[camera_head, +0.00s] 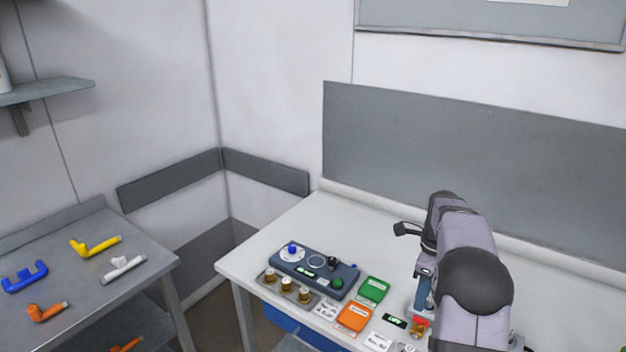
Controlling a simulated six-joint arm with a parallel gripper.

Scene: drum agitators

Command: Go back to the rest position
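My arm (470,285) rises at the right over the white table (385,225) and bends at the top. A small dark part (405,229) sticks out to the left from its upper end. My gripper (424,272) seems to be at the low left side of the arm, largely hidden by the arm links. I cannot tell whether its fingers are open or shut, or whether it holds anything. A blue upright piece (424,293) and a red and yellow part (418,326) show just below it; whether they touch the gripper is unclear.
On the white table stand a dark control box (314,271) with knobs, a tray with brass-coloured pieces (287,285), a green block (373,290) and an orange block (354,317). A grey side table (75,270) at left holds coloured handles. The white table's back is clear left of my arm.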

